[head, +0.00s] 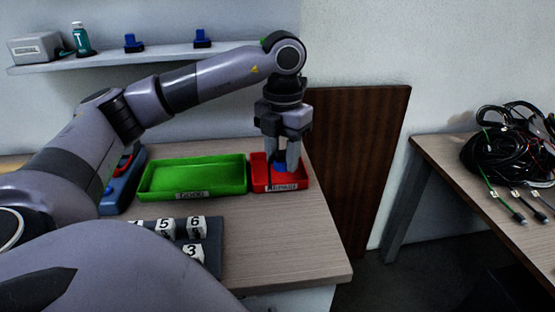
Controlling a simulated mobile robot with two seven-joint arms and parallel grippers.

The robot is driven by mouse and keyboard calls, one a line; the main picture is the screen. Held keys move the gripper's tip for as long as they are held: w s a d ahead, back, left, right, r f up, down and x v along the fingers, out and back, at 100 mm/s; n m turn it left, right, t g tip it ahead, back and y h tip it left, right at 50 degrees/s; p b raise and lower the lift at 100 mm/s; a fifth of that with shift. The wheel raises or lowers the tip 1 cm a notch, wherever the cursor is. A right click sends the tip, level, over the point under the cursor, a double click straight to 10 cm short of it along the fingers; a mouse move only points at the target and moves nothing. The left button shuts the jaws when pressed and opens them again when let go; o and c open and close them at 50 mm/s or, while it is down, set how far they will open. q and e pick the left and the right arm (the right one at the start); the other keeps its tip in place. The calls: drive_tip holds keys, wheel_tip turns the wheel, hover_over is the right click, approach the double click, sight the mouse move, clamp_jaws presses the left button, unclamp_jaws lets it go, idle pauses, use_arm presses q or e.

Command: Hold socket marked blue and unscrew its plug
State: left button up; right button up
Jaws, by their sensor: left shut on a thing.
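My left gripper (281,160) points straight down over the small red tray (301,184) at the back right of the table. Its fingers are shut on a small blue part (280,168), held low at or just inside the tray. A thin dark line hangs below the blue part. The fingers and tray wall hide much of it, so I cannot tell whether it touches the tray floor. No socket with a plug can be made out clearly. My right gripper is not in view.
A green tray (157,192) labelled GOOD stands left of the red one. Numbered white blocks sit in a dark rack (211,238) in front. Black cables (505,150) lie on the right table. A wall shelf (105,60) holds small items. The table's front right is clear.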

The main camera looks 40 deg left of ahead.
use_arm(q)
approach(278, 174)
drive_tip(key=shift+f+p, duration=0.35)
drive_tip(key=shift+f, duration=0.25)
wheel_tip(278, 174, down, 5)
drive_tip(key=shift+a+f, duration=0.15)
drive_tip(key=shift+f, duration=0.05)
drive_tip(key=shift+f, duration=0.2)
drive_tip(key=o, duration=1.2)
drive_tip(key=shift+c, duration=0.2)
